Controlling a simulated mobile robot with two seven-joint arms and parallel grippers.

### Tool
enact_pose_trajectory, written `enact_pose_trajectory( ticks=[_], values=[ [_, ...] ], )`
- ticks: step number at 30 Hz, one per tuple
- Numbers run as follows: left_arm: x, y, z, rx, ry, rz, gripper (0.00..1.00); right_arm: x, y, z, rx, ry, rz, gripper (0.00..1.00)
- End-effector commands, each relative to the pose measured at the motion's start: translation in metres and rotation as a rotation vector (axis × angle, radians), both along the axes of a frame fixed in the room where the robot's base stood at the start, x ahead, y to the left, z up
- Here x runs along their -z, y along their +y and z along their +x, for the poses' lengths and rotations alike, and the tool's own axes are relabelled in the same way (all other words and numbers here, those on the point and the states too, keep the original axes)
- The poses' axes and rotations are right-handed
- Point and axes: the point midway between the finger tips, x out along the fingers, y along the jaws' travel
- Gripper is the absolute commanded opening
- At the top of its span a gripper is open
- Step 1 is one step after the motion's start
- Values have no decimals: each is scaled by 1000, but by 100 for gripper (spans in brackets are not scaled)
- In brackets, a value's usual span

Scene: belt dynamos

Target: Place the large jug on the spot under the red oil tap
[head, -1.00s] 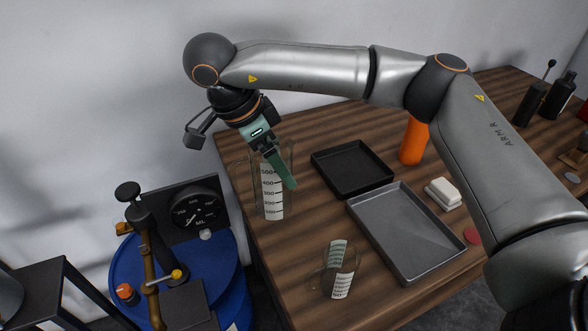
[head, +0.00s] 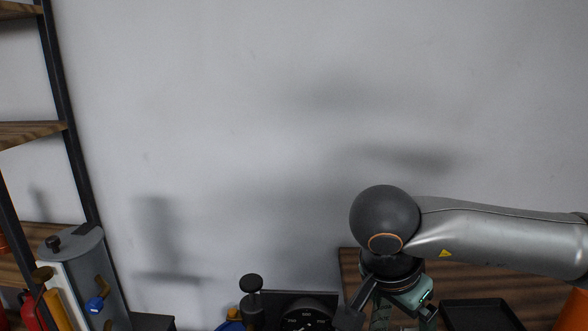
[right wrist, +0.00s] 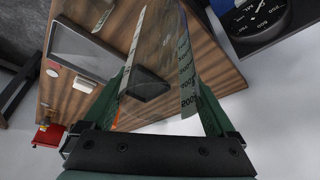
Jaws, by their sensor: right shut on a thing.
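The large jug is clear, with a white measuring scale. In the right wrist view its body and scale (right wrist: 188,75) lie between my green fingers. My right gripper (right wrist: 158,75) is shut on the jug. In the head view, the right gripper's wrist (head: 408,293) is at the lower right, and its fingertips and most of the jug are cut off below. I cannot tell whether the jug touches the table. My left gripper is not in view.
A dial gauge (head: 306,318) stands left of my right gripper. A shelf rack (head: 62,110) rises at far left.

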Motion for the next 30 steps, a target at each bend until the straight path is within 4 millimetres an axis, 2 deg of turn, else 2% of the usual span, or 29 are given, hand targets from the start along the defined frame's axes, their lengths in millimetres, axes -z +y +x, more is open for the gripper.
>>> enact_pose_trajectory(
  ticks=[1, 6, 12, 18, 30],
  values=[
    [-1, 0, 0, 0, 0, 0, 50, 0, -9, -3, -92, -3, 3, 14],
    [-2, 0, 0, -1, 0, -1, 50, -1, -27, -13, -388, -4, 2, 14],
    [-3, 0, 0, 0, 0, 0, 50, -2, -38, -21, -595, -2, 0, 14],
    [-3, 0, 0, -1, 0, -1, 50, -2, -40, -24, -662, 0, 1, 14],
    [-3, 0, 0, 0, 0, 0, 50, -3, -40, -23, -660, 0, 0, 14]
  ],
)
